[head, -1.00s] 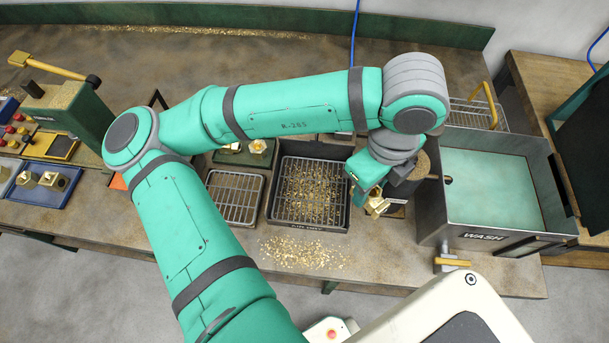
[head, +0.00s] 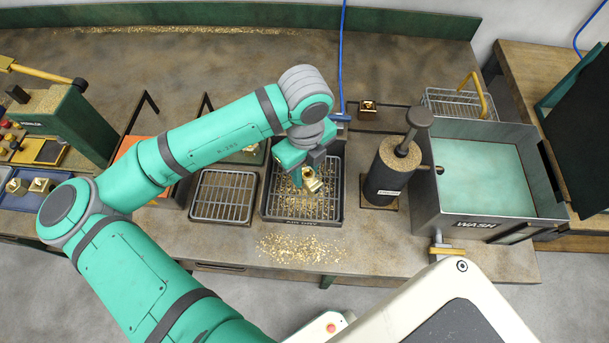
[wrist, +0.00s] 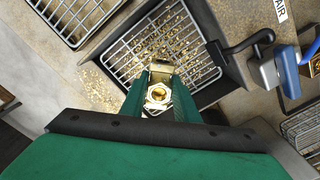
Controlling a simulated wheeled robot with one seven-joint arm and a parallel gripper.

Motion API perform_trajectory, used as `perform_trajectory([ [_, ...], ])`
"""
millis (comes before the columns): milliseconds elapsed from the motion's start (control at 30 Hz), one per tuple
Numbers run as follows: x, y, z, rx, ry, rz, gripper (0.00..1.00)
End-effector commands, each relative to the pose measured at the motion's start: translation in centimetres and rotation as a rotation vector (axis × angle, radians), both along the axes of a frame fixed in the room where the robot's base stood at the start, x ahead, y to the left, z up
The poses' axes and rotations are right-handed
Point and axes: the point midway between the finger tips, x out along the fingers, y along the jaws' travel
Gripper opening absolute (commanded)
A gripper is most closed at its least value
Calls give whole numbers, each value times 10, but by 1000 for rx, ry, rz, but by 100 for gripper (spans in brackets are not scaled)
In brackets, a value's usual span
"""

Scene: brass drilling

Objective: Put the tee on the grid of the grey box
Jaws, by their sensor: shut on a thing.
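My gripper (head: 309,176) is shut on the brass tee (head: 312,182) and holds it over the grey box (head: 341,190). In the wrist view the tee (wrist: 159,95) sits between the two green fingers, with a hexagonal, threaded opening facing the camera. The box's wire grid (head: 288,205) has many brass chips under and around its bars. The grid (wrist: 180,45) also shows in the wrist view beyond the tee. I cannot tell whether the tee touches the grid. My gripper hides part of the box's back.
An empty wire rack (head: 223,197) stands left of the box. A dark cylinder with a knob (head: 390,170) stands to the right, before the wash tank (head: 490,185). Loose chips (head: 300,249) lie in front of the box. A blue air hose (head: 342,60) hangs behind.

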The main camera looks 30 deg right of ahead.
Motion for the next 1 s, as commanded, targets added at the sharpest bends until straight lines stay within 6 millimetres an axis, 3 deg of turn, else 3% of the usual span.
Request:
perform_trajectory([
  [300,3,0,-34,0,0,-2,0],
  [767,3,1,-38,-1,0,1,0],
  [800,3,1,-39,0,0,1,35],
  [833,3,1,-38,0,0,1,42],
  [867,3,1,-38,0,0,1,47],
  [1000,3,1,-38,0,0,1,47],
])
